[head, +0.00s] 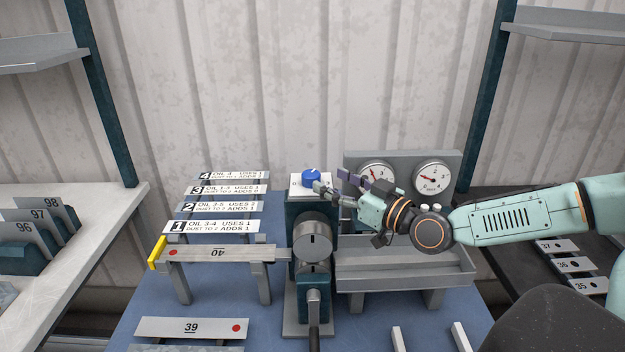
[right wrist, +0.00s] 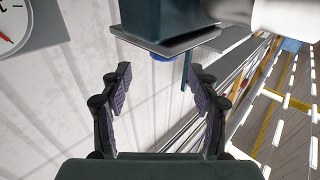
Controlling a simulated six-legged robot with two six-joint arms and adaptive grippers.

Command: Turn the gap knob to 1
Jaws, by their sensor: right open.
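The blue knob (head: 311,176) sits on a white plate (head: 296,187) on top of the dark teal bender (head: 302,212). A small "0" mark shows on the plate left of the knob; the knob's pointer setting is too small to read. My right gripper (head: 331,180) is open, just right of the knob, its fingers pointing left toward it. I cannot tell whether a finger touches the knob. In the right wrist view, my gripper (right wrist: 160,92) is open and empty, with a sliver of blue (right wrist: 162,57) beyond the fingers, mostly hidden by a plate edge. My left gripper is out of view.
Two dials (head: 432,177) stand behind my right gripper on a grey panel. A grey tray (head: 402,262) lies below my right arm. Numbered label strips (head: 228,207) and a strip marked 40 (head: 218,252) are at left. A lever (head: 313,310) stands in front.

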